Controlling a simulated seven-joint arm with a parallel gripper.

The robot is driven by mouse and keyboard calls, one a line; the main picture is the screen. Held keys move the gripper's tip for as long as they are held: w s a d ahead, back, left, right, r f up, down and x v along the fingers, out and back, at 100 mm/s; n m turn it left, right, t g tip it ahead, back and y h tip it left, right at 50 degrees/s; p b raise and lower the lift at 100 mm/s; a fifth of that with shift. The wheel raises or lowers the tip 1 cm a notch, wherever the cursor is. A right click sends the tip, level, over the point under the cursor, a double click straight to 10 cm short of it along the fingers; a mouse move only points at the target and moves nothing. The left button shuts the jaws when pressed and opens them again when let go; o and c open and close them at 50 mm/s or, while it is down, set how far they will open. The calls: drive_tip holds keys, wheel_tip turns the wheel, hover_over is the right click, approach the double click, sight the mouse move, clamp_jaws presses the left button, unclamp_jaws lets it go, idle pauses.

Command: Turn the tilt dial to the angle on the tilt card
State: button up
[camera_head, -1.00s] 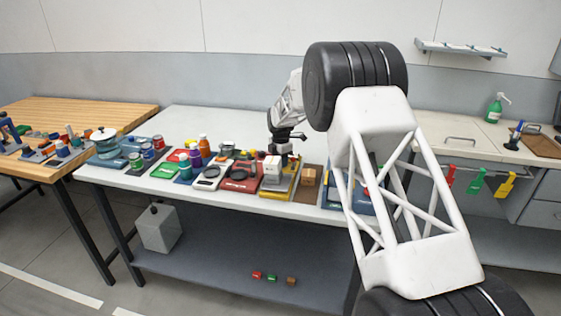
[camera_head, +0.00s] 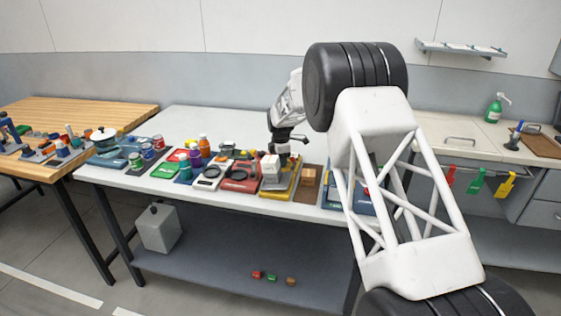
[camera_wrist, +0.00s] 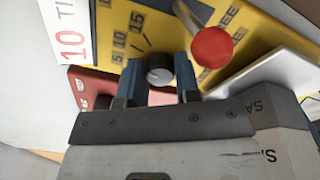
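The tilt dial (camera_wrist: 159,70) is a small dark round knob with a pale top, on a yellow board (camera_wrist: 108,18) marked 5, 10 and 15. The blue fingers of my gripper (camera_wrist: 159,78) stand on either side of it, seemingly against its sides. A light mark shows on the knob, but its exact angle is hard to read. The tilt card (camera_wrist: 68,30), white with a red "10" and partly cut-off letters, is at the left edge of the wrist view. In the head view my gripper (camera_head: 288,152) is over the yellow board (camera_head: 287,188); the dial is hidden there.
A red ball-topped lever (camera_wrist: 211,47) rises close to the right finger. A light grey plate (camera_wrist: 262,82) lies to its right, and a red board (camera_wrist: 88,90) is at lower left. In the head view, a wooden block (camera_head: 308,177) stands right of the yellow board.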

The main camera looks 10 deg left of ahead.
drive_tip(key=o, duration=0.4)
drive_tip(key=shift+r, duration=0.1)
drive_tip(key=shift+r, duration=3.85)
